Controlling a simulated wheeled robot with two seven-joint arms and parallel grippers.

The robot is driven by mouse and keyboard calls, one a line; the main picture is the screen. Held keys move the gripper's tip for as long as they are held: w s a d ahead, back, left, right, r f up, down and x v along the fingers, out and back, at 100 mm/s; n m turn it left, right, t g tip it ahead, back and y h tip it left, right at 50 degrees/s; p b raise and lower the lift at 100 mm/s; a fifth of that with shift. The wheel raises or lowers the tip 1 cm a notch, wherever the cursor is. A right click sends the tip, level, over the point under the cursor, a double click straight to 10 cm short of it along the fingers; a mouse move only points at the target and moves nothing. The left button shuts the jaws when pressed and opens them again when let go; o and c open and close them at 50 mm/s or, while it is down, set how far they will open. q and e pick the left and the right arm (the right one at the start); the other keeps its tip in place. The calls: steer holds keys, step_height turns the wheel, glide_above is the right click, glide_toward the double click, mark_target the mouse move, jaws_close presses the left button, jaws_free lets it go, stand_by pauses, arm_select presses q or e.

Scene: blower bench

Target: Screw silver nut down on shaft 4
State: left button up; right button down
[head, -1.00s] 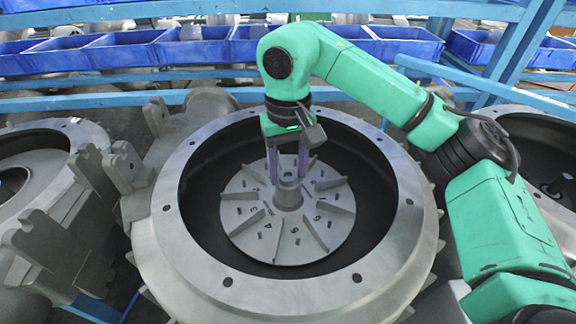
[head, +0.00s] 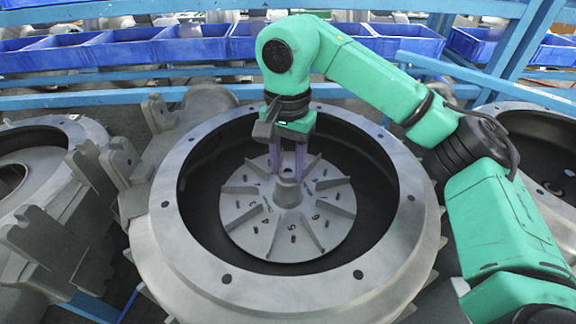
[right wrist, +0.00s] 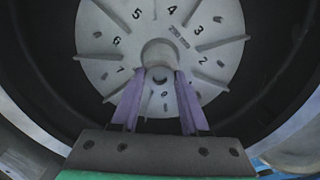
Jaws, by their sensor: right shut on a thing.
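My right gripper (head: 288,178) points down at the centre of a grey finned, numbered disc (head: 262,244) inside a large round housing. Its two purple fingers are shut on the round silver nut (head: 289,187) at the top of the central hub. The right wrist view shows the fingertips (right wrist: 161,72) on either side of this round piece (right wrist: 160,54). The nut and hub are alike in colour, so their border is hard to tell, and the shaft is hidden. The disc's numbers show in the right wrist view (right wrist: 205,82). My left gripper is not in view.
The grey housing's bolted rim (head: 160,228) surrounds the disc and my right gripper. Other castings stand at the left (head: 40,190) and right (head: 540,130). Blue bins (head: 190,45) and blue rails (head: 150,98) lie behind. The dark gap around the disc is clear.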

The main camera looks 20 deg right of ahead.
steer(key=m, duration=0.7)
steer(key=shift+m, duration=0.3)
steer(key=m+b, duration=0.1)
steer(key=m, duration=0.5)
steer(key=shift+m, duration=0.3)
steer(key=c, duration=0.7)
jaws_free()
